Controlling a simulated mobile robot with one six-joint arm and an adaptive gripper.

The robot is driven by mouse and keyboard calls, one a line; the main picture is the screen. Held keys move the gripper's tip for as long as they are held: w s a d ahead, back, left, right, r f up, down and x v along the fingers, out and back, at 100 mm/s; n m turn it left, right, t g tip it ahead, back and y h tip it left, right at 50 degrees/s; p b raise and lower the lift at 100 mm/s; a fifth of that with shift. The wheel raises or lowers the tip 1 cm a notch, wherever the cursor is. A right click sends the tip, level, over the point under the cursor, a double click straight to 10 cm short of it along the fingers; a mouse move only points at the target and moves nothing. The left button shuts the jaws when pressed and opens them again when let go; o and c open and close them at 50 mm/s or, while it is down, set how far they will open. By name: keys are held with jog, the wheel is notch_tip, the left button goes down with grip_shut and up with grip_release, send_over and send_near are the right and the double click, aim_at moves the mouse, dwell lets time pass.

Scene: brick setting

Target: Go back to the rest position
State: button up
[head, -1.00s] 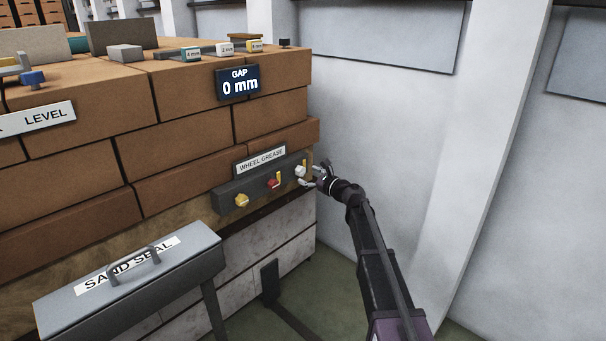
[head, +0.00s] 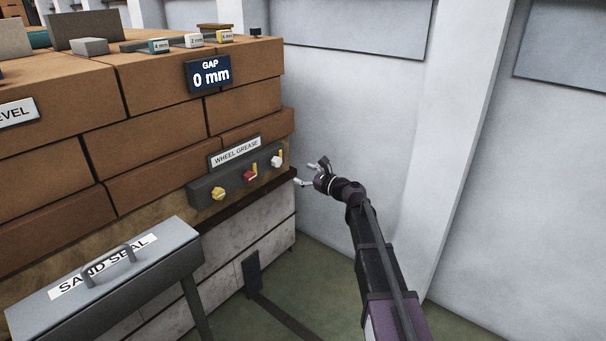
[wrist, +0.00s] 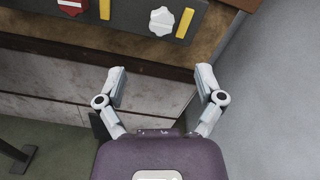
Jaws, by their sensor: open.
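My gripper (head: 312,174) is open and empty, in free space just right of the brick stack's corner. In the wrist view its two fingers (wrist: 162,84) stand apart with nothing between them. The wheel grease panel (head: 237,182) is a dark strip on the stack's lower front. It carries a yellow knob (head: 218,194), a red knob (head: 250,175) and a white knob (head: 277,161). In the wrist view the white knob (wrist: 162,21) and the red knob (wrist: 72,5) lie ahead of the fingers, apart from them.
A grey sand seal box (head: 150,262) with a handle stands at the lower left. The brick stack (head: 150,135) bears a gap display (head: 209,73) reading 0 mm. A pale wall (head: 350,110) rises behind my arm. Green floor (head: 330,270) is open between stack and wall.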

jog(key=s+d+f+n+g+h+p, duration=0.1)
jog(key=s+d+f+n+g+h, duration=0.15)
jog(key=s+n, duration=0.3)
jog(key=s+d+f+n+g+h+p, duration=0.1)
jog(key=s+f+n+g+h, duration=0.1)
jog(key=s+f+n, duration=0.35)
jog(key=s+d+f+n+g+h+p, duration=0.2)
jog(key=s+n+g, duration=0.15)
jog(key=s, duration=0.45)
jog(key=s+d+f+n+g+h+p, duration=0.25)
jog(key=s+d+n+h, duration=0.55)
jog(key=s+d, duration=0.6)
notch_tip(320, 180, up, 38)
jog(key=a+p, duration=0.1)
jog(key=p, duration=3.6)
jog(key=shift+s+a+p, duration=0.15)
jog(key=shift+s+p, duration=0.15)
jog(key=shift+s, duration=0.15)
jog(key=shift+m+g, duration=0.25)
